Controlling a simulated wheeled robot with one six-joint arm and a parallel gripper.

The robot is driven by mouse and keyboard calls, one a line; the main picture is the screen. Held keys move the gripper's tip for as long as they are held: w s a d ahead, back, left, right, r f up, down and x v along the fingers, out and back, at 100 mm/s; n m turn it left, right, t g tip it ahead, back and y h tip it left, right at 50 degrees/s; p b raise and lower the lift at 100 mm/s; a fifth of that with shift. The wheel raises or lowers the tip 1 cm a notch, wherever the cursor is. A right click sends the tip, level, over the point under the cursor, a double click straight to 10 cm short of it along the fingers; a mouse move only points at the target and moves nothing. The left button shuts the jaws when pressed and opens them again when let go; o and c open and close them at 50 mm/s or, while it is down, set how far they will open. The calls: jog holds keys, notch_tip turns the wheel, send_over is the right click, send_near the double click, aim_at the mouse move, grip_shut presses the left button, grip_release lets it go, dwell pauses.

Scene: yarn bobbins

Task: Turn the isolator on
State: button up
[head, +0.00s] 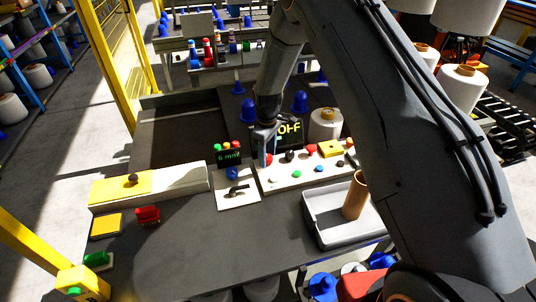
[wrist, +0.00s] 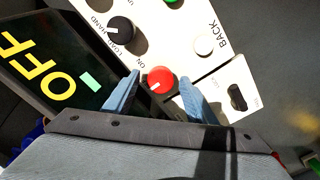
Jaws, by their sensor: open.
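The isolator looks to be a red round knob (wrist: 161,79) with a white pointer mark, on a white control panel (wrist: 178,42). The lettering "ON" is printed beside it. In the head view the red knob (head: 269,159) is at the panel's left end. My gripper (wrist: 160,90) is open, with one blue finger on each side of the knob. A narrow gap shows on either side; I cannot tell whether a finger touches it. In the head view my gripper (head: 266,148) reaches down over that end of the panel. A dark display (head: 290,131) behind reads "OFF" in yellow.
A black knob (wrist: 120,31) and a white button (wrist: 204,44) sit near the red knob. A white plate with a black lever (head: 238,190) is at its left. A grey tray (head: 312,226) holding a brown tube (head: 355,196) stands front right.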

jog(key=c, duration=1)
jog(key=shift+c, duration=0.2)
jog(key=shift+m, duration=0.3)
jog(key=m+b, duration=0.2)
jog(key=m, duration=0.1)
jog(key=shift+f+b, duration=0.1)
jog(key=shift+b, duration=0.2)
jog(key=m+b, duration=0.2)
jog(key=m, duration=0.4)
jog(key=m+b, duration=0.1)
jog(key=m, duration=0.3)
jog(key=shift+m+b, duration=0.65)
jog(key=shift+m, duration=1.55)
